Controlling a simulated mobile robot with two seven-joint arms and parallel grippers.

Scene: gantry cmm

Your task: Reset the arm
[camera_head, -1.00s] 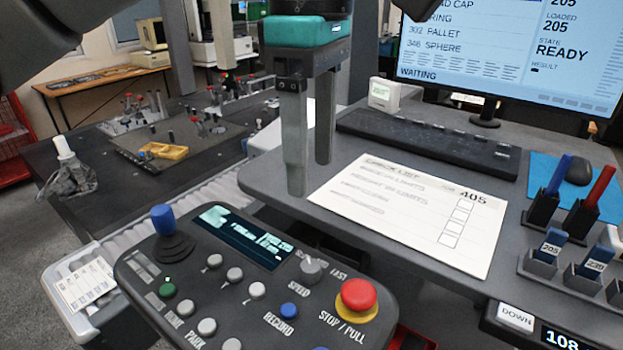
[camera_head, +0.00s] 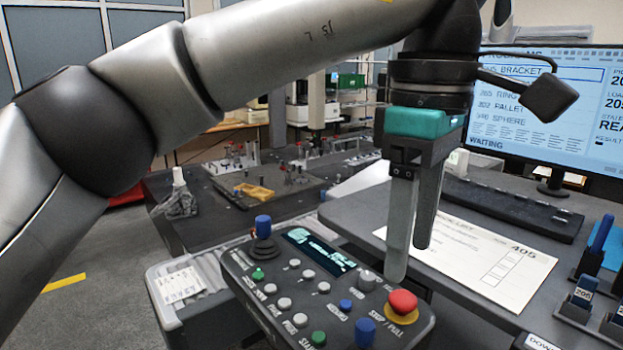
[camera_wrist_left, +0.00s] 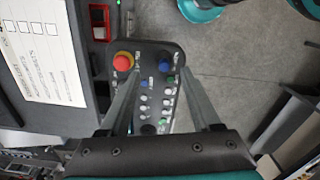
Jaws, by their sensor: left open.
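My left gripper (camera_head: 411,262) comes in from the left in the head view and points down, with its two fingers apart and nothing between them. It hangs above the right end of the control pendant, in front of the desk edge. The dark control pendant (camera_head: 290,300) carries a blue-topped joystick, a small screen, several buttons and a red stop knob (camera_head: 402,303). In the left wrist view the pendant (camera_wrist_left: 158,60) lies below and between the open fingers (camera_wrist_left: 155,95). My right gripper is not in view.
A desk holds a printed check list (camera_head: 480,258), a keyboard (camera_head: 515,207) and a monitor (camera_head: 560,105) reading WAITING. Small holders (camera_head: 582,295) stand at the right. A dark machine table (camera_head: 215,215) with fixtures and a yellow part (camera_head: 255,191) lies behind. Open floor shows at left.

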